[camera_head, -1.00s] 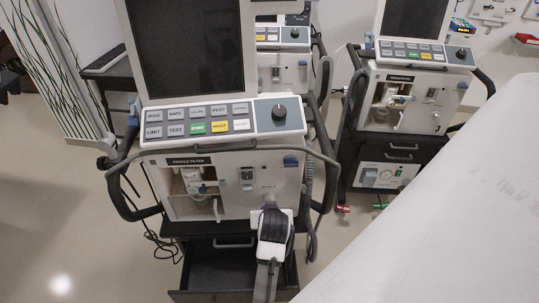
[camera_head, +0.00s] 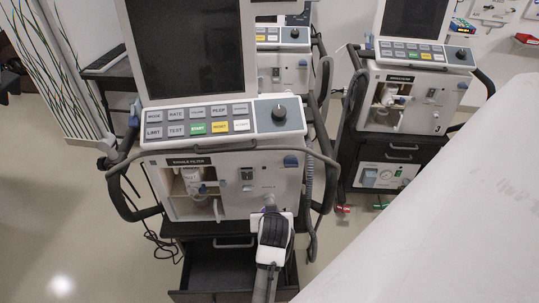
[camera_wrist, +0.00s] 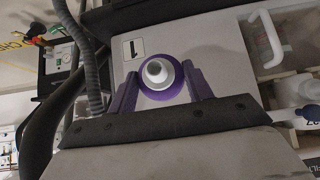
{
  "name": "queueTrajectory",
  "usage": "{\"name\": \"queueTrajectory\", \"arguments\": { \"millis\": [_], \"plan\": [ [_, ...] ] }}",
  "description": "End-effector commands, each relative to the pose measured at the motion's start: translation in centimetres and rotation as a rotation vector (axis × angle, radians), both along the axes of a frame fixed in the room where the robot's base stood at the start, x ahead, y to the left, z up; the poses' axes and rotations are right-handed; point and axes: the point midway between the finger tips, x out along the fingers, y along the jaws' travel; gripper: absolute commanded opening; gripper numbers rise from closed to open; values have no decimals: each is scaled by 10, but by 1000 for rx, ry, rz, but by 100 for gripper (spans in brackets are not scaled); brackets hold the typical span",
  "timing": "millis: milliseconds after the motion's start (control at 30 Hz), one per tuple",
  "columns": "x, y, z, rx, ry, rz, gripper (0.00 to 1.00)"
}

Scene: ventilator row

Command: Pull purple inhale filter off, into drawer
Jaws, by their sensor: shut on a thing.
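The purple inhale filter (camera_wrist: 162,92), a round purple piece with a white-grey nozzle, shows in the wrist view between my gripper's two fingers. My gripper (camera_wrist: 160,90) is shut on it in front of the ventilator's pale front panel. In the head view my gripper (camera_head: 270,213) is at the lower right of the near ventilator (camera_head: 265,180); only a trace of purple shows there, the rest being hidden behind my wrist. Whether the filter is still seated on its port cannot be told. The drawer (camera_head: 220,268) below is pulled open, dark, and looks empty where visible.
My wrist overlaps the open drawer's right side in the head view. A grey corrugated hose (camera_head: 309,190) hangs at the ventilator's right. The open compartment (camera_head: 195,192) holds white fittings. Another ventilator (camera_head: 412,100) stands at right.

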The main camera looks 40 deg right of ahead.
Motion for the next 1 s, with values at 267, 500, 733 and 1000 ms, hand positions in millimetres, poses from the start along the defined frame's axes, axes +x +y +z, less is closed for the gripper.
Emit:
{"name": "queueTrajectory", "arguments": {
  "millis": [267, 500, 733, 1000],
  "plan": [
    [-9, 7, 0, 0, 0, 0, 9],
    [-17, 13, 0, -1, 0, 1, 9],
    [-24, 19, 0, 0, 0, 0, 9],
    [-32, 25, 0, -1, 1, 0, 9]
  ]
}}
